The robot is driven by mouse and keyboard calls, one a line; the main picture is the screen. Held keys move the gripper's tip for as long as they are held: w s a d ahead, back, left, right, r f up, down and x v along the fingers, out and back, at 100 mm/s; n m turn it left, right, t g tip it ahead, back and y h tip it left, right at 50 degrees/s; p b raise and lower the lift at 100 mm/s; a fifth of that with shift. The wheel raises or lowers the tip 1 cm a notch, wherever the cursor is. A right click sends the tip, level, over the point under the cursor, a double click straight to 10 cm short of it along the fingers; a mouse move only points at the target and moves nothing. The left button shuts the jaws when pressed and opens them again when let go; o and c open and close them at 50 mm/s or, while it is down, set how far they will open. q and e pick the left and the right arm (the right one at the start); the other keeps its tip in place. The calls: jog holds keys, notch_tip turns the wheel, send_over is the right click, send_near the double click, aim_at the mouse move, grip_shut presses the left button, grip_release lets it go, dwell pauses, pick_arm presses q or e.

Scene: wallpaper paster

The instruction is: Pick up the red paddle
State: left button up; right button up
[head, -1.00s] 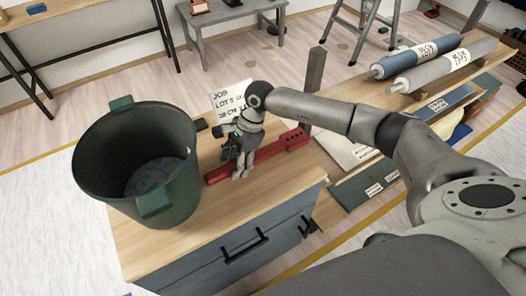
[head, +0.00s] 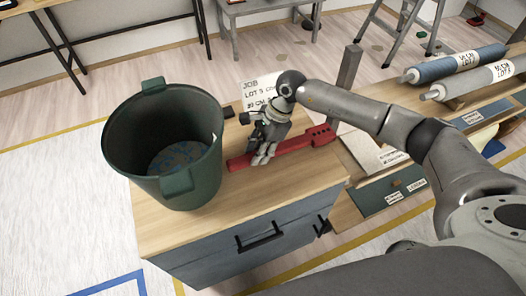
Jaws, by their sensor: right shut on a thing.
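The red paddle (head: 298,142) is a long flat bar with dark holes at its right end. It is on or just above the wooden top of the cabinet (head: 203,209), to the right of the green bucket; I cannot tell whether it is clear of the surface. My right gripper (head: 263,156) comes down over the paddle's middle and is shut on it. Its fingers hide part of the bar. My left gripper is not in view.
The green bucket (head: 184,185) stands close to the paddle's left end. A printed job card (head: 260,88) stands behind my gripper. A grey post (head: 349,78) rises at the right. Wallpaper rolls (head: 455,63) lie farther right. The cabinet's front top is clear.

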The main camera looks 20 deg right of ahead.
notch_tip(320, 180, up, 2)
jog(key=shift+r+b, duration=0.15)
jog(key=shift+b, duration=0.3)
jog(key=s+a+r+b, duration=0.1)
jog(key=s+r+b, duration=0.2)
jog(key=s+r, duration=0.6)
jog(key=shift+s+a+r, duration=0.15)
jog(key=shift+s+r, duration=0.25)
jog(key=shift+s, duration=2.1)
jog(key=o, duration=0.3)
grip_shut()
